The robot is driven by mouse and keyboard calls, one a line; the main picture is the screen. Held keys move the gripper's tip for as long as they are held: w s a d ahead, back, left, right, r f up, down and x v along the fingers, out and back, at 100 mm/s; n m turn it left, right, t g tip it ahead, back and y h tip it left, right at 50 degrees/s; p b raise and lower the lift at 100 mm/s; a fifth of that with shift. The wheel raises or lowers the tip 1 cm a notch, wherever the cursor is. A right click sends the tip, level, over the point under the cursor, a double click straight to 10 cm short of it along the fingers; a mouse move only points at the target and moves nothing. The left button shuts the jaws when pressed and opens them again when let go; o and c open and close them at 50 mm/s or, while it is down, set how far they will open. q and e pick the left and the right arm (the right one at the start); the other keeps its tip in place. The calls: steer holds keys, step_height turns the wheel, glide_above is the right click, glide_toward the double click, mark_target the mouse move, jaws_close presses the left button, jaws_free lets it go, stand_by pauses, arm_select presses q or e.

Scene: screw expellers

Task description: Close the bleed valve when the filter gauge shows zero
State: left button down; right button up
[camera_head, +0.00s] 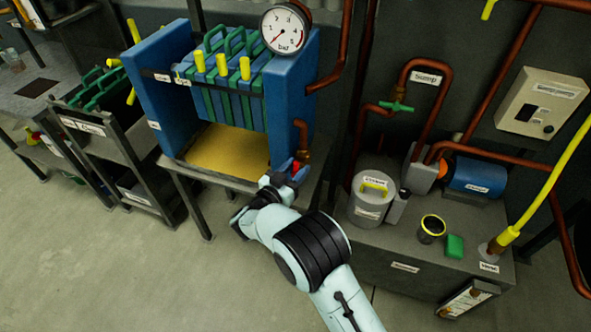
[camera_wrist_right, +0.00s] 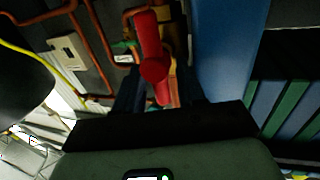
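The filter gauge (camera_head: 285,30) is a round white dial marked "bar" on top of the blue filter press (camera_head: 301,85). Its red needle points to the lower left, at the low end of the scale; the exact reading is too small to be sure of. The bleed valve has a red handle (camera_head: 297,166) below a brass fitting at the press's lower right. My right gripper (camera_head: 299,174) is at this valve. In the right wrist view the red handle (camera_wrist_right: 152,55) stands between the dark, parted fingers, with gaps visible beside it. My left gripper is not in view.
A yellow tray (camera_head: 225,150) lies under the press plates. To the right, a bench holds a grey lidded pot (camera_head: 371,200), a blue motor (camera_head: 476,175) and a black cup (camera_head: 432,229). Copper pipes (camera_head: 435,95) run behind. A dark rack (camera_head: 110,140) stands left.

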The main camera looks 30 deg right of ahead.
jaws_close()
